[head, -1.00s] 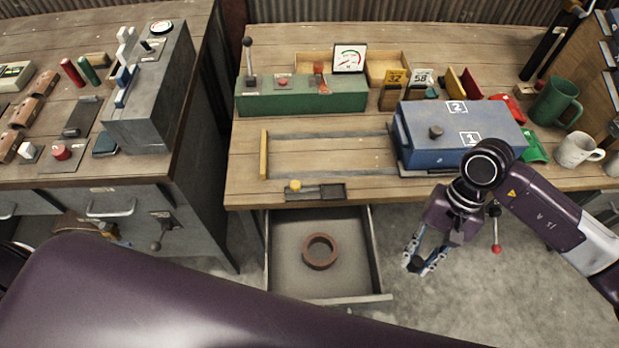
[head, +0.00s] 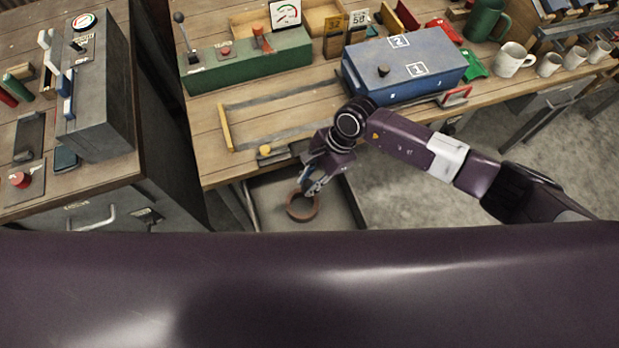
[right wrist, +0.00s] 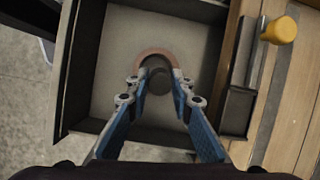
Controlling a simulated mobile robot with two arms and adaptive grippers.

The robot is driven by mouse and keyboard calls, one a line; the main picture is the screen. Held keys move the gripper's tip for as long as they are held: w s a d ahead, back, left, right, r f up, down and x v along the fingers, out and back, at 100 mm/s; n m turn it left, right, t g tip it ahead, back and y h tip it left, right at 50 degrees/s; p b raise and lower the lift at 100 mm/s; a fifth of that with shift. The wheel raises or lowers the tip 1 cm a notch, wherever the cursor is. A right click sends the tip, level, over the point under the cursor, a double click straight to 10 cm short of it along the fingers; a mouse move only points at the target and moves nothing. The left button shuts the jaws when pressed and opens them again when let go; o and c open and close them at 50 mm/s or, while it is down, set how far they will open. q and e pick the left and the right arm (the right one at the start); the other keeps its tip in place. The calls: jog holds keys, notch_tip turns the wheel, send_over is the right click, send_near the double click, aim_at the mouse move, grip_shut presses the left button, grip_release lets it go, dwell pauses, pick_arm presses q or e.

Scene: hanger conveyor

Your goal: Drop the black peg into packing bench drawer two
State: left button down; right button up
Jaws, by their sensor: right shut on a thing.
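My right gripper (head: 314,186) hangs over the open drawer (head: 345,213) under the wooden bench, fingers pointing down. It is shut on the black peg, a dark round end (right wrist: 159,81) between the fingertips in the right wrist view. In the head view the peg is too small and dark to make out clearly. The peg looks to be above a brown ring (head: 302,207) lying on the drawer floor. The ring also shows behind the fingertips in the right wrist view (right wrist: 154,52). The peg's height above the drawer floor is unclear. My left gripper is out of view.
The bench top (head: 330,118) carries a blue box (head: 405,68) marked 1 and 2, a green control panel (head: 250,62) and a yellow knob (head: 265,150) near the front edge. The drawer floor around the ring is bare. A grey cabinet stands to the left.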

jog(key=shift+f+b, duration=0.45)
jog(key=shift+f, duration=0.8)
jog(key=o, duration=1.1)
jog(key=shift+c, duration=0.2)
jog(key=shift+d+r, duration=0.1)
jog(key=shift+w+d+r, duration=0.1)
jog(key=shift+r, duration=0.2)
jog(key=v, duration=1.1)
jog(key=shift+r, duration=0.15)
